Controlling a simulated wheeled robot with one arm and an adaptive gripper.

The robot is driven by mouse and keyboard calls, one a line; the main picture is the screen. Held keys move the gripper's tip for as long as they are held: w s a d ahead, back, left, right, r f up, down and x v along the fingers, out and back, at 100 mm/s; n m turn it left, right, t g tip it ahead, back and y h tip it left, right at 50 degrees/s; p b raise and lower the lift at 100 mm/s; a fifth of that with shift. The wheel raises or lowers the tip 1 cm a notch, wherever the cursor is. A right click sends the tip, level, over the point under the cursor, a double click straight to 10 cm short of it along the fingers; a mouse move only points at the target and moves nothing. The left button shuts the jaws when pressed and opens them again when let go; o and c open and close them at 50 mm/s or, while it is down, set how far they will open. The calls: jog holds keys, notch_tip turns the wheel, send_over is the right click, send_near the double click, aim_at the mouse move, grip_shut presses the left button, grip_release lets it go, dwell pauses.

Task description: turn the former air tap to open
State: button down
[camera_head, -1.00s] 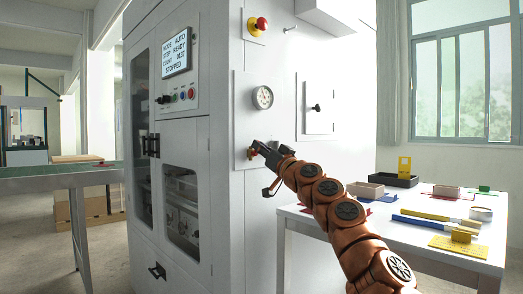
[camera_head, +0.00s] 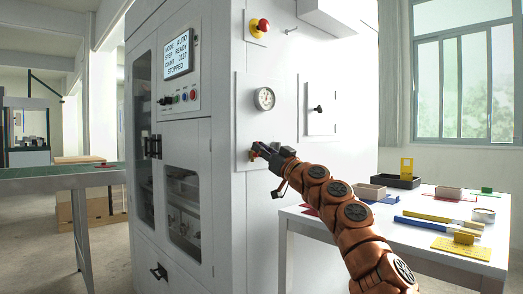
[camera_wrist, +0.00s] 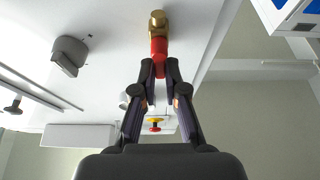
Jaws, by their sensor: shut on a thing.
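The former air tap has a brass body (camera_wrist: 158,20) and a red lever (camera_wrist: 158,46), seen at the top middle of the wrist view. In the head view the tap (camera_head: 252,155) is small, on a plate on the machine's white side, below the gauge. My gripper (camera_wrist: 160,70) is shut on the red lever, with a fingertip on either side of its end. In the head view my gripper (camera_head: 260,150) reaches the tap from the right and partly hides it. The lever's exact angle is hard to tell there.
A round gauge (camera_head: 264,98) and a red stop button (camera_head: 263,25) sit above the tap. A small hatch with a black knob (camera_head: 318,109) is to the right. A white table (camera_head: 415,232) with trays and tools stands at the right, close to my arm.

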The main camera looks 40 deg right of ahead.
jog(key=c, duration=1.2)
grip_release()
jog(key=shift+r, duration=2.6)
jog(key=shift+w+d+r, duration=0.1)
jog(key=shift+r, duration=0.5)
jog(key=shift+a+r, duration=0.15)
jog(key=shift+r, duration=0.6)
jog(key=shift+a+r, duration=0.15)
jog(key=shift+r, duration=0.6)
jog(key=shift+d+r, duration=0.15)
jog(key=shift+r, duration=0.1)
